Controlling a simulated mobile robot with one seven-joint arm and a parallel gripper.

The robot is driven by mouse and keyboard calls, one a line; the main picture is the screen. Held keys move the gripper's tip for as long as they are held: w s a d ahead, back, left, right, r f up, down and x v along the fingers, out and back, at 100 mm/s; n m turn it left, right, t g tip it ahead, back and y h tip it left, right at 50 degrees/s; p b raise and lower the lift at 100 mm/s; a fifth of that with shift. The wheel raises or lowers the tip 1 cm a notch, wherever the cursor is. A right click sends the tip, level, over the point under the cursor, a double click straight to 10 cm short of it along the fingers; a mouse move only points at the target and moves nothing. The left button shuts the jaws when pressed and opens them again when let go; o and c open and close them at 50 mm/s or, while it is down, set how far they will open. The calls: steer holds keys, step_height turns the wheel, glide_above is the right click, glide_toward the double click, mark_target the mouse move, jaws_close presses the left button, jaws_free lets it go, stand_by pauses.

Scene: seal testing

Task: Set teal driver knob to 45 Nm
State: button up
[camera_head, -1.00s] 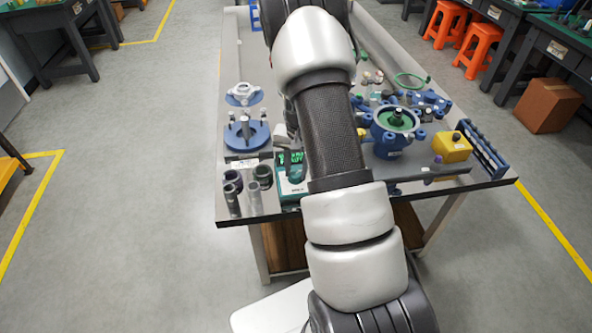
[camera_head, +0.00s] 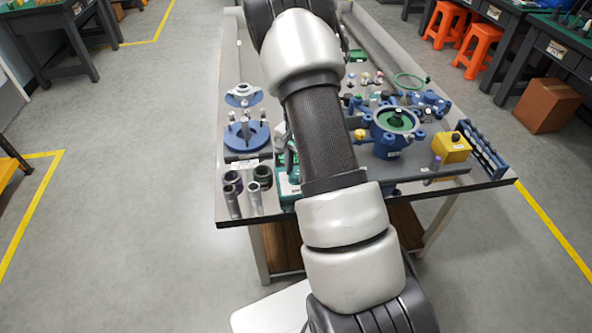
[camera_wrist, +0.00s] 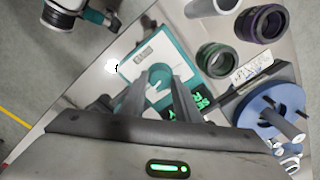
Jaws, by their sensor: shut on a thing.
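The teal driver (camera_wrist: 138,62) is a white-topped box with teal sides, a label and a dark display with green characters (camera_wrist: 201,103) in the wrist view. The display reading is partly cut off by a finger and not clearly legible. The round teal knob (camera_wrist: 158,77) stands on its top. My gripper (camera_wrist: 157,84) is shut on the knob, one finger on each side. In the head view the driver (camera_head: 288,186) shows only as a strip at the bench's front edge, mostly hidden behind my arm.
Dark and grey rings and cylinders (camera_head: 233,181) stand left of the driver. A blue round fixture (camera_head: 246,136) is behind them. A blue housing with a green top (camera_head: 396,120) and a yellow box (camera_head: 455,147) are to the right. The floor at left is open.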

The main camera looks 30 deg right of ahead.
steer(key=o, duration=1)
steer(key=shift+o, duration=0.2)
step_height(320, 180, up, 18)
steer(key=p, duration=0.1)
steer(key=shift+s+d+f+p, duration=0.15)
steer(key=shift+s+f+p, duration=0.1)
steer(key=shift+s+p, duration=0.1)
